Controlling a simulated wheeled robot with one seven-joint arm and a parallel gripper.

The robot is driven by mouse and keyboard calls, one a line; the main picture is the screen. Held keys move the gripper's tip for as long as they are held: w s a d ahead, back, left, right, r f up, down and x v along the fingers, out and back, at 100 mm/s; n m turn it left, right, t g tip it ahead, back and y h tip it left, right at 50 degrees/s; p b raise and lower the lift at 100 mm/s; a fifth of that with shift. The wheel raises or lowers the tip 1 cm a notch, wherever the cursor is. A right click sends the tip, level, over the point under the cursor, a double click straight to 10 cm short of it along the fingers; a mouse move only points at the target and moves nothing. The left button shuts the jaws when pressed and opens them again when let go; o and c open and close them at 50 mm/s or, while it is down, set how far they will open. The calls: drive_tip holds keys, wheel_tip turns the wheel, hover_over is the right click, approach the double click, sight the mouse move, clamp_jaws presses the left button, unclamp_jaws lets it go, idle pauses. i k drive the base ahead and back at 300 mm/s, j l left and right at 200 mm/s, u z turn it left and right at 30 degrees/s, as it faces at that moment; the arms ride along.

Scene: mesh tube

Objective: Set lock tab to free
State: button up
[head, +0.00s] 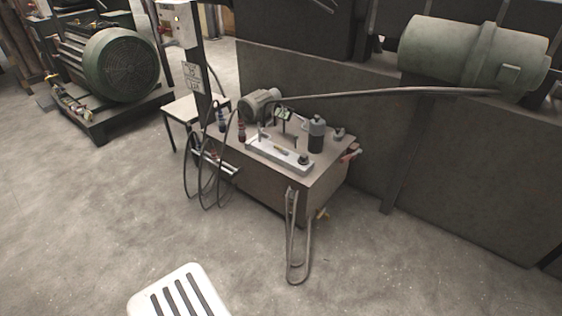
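A pale grey flat bar-shaped fixture (272,153) lies on top of the brown box-like bench in the middle of the head view. It has a small slot-like mark near its middle and a dark knob (303,160) at its right end. A small upright piece stands near its left end. These parts are too small for me to tell which is the lock tab or how it is set. My gripper is not in view.
The brown bench (262,185) also bears a dark cylinder (316,136) and a small motor (260,103). Cables hang at its left, and a hose loop (298,245) hangs at its front. A dark wall stands behind. Open concrete floor (150,210) lies left and in front.

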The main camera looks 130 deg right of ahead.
sight(279, 149)
drive_tip(key=z, duration=4.65)
drive_tip(key=i+j+z, duration=0.15)
drive_tip(key=i, duration=0.2)
drive_tip(key=i+j+z, duration=0.15)
drive_tip(key=i, duration=0.15)
